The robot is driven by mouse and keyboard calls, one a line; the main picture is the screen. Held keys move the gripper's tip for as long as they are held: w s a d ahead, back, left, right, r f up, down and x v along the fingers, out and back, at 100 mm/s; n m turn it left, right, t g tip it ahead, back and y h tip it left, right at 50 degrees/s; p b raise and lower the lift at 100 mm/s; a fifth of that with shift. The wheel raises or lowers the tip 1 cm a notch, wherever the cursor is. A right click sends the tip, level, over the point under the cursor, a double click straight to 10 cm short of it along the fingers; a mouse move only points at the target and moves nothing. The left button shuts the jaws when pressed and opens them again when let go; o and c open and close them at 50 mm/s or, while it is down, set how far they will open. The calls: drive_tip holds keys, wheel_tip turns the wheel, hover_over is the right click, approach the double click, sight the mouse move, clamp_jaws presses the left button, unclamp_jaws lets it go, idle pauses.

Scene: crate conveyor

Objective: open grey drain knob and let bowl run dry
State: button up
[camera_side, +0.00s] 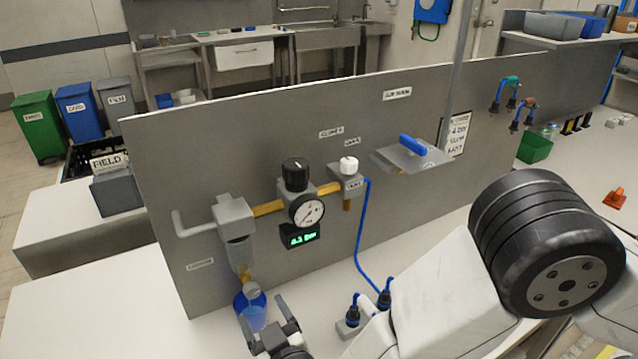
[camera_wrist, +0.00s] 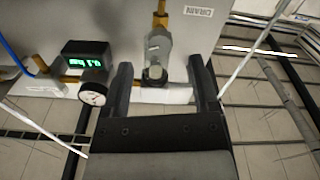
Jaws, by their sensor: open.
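The grey filter unit (camera_side: 235,220) is mounted on the left of the panel. Nothing is held between the fingers.
A gauge (camera_side: 307,210), green-lit display (camera_side: 300,238), black knob (camera_side: 295,173) and white knob (camera_side: 348,165) stand right of the filter. A blue hose (camera_side: 362,240) runs down to black connectors (camera_side: 384,299). The white bench (camera_side: 110,320) is clear at left.

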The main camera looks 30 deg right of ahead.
sight(254, 294)
drive_tip(key=shift+w, duration=3.55)
clamp_jaws()
